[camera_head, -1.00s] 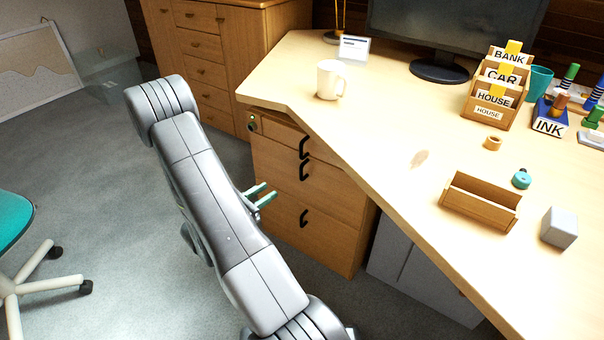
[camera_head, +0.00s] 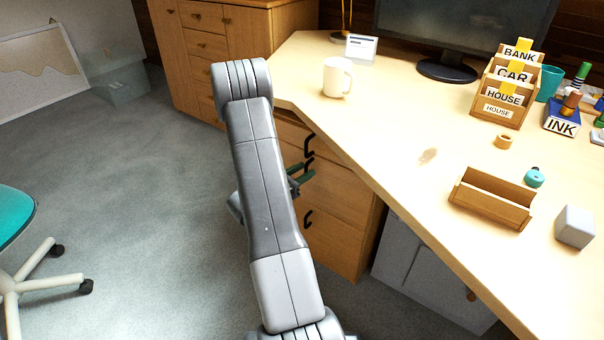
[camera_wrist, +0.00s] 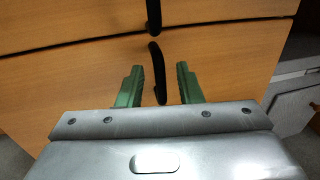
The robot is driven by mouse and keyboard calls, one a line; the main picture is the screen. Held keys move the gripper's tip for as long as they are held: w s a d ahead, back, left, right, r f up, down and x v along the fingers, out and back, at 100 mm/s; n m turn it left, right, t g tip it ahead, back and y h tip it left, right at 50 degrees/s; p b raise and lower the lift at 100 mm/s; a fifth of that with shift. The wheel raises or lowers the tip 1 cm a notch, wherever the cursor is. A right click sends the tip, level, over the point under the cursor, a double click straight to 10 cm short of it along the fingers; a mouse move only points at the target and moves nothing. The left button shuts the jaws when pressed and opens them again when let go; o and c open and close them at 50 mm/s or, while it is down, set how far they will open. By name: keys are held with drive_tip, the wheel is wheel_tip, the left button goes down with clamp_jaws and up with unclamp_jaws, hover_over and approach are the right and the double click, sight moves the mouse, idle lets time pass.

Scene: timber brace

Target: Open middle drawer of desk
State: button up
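The desk's wooden drawer unit has a top, middle and bottom drawer, each with a black curved handle. The middle drawer (camera_head: 343,193) looks shut, and it also fills much of the wrist view (camera_wrist: 70,85). Its handle (camera_wrist: 156,70) stands upright between my two green fingers in the wrist view. My gripper (camera_wrist: 160,67) is open, with one finger on each side of the handle and a gap on both sides. In the head view my gripper (camera_head: 303,173) is at the drawer fronts, and my arm hides their left part.
The top drawer's handle (camera_wrist: 153,14) is just above. The bottom drawer's handle (camera_head: 308,218) is below. The desktop (camera_head: 400,190) juts out above the drawers, with a white mug (camera_head: 336,78) near its edge. A grey cabinet (camera_head: 415,265) stands right. Floor is open to the left.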

clamp_jaws()
idle(0.3)
drive_tip(key=s+d+v, duration=0.2)
drive_tip(key=v, duration=1.1)
drive_tip(key=s+d+v, duration=0.1)
drive_tip(key=s+v, duration=0.1)
drive_tip(key=v, duration=1.2)
drive_tip(key=shift+d+p, duration=0.25)
drive_tip(key=shift+p, duration=0.15)
drive_tip(key=shift+s, duration=0.1)
unclamp_jaws()
